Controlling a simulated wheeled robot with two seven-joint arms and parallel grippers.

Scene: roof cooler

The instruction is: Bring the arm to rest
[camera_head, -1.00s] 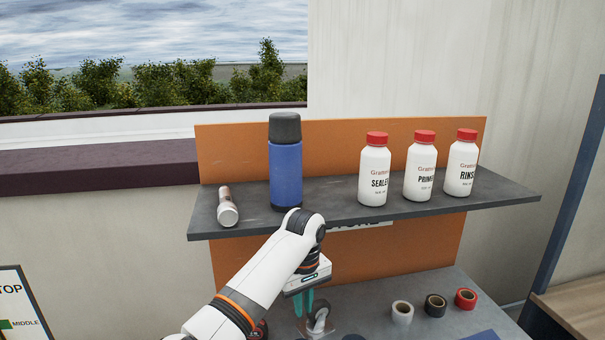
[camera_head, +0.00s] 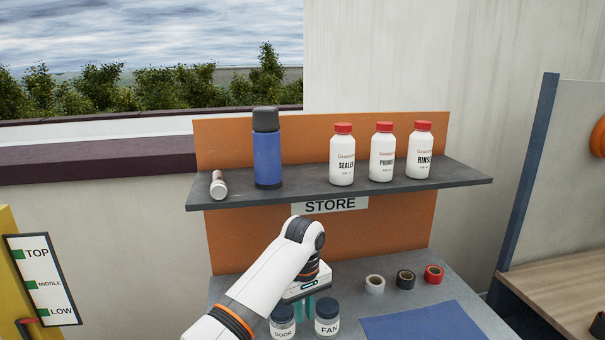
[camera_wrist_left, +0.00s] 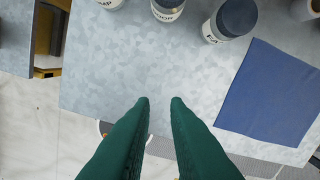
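My left arm reaches in from the bottom of the head view. Its gripper (camera_head: 305,306) points down over the grey lower counter (camera_head: 236,290), below the store shelf. In the left wrist view its two green fingers (camera_wrist_left: 159,101) are apart with nothing between them; bare counter (camera_wrist_left: 120,70) shows beyond the tips. A jar marked FAN (camera_head: 327,318) and a jar marked DOOR (camera_head: 283,322) stand close by the gripper in the head view. They also show at the top of the wrist view, apart from the fingers. My right gripper is in neither view.
The upper shelf (camera_head: 300,203) holds a blue flask (camera_head: 267,155), a torch (camera_head: 218,185) and white bottles marked SEALER (camera_head: 342,160), PRIMER (camera_head: 382,158) and RINSE (camera_head: 420,155). A blue mat (camera_head: 425,322) and tape rolls (camera_head: 406,279) lie on the counter. A blue post (camera_head: 527,180) stands at right.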

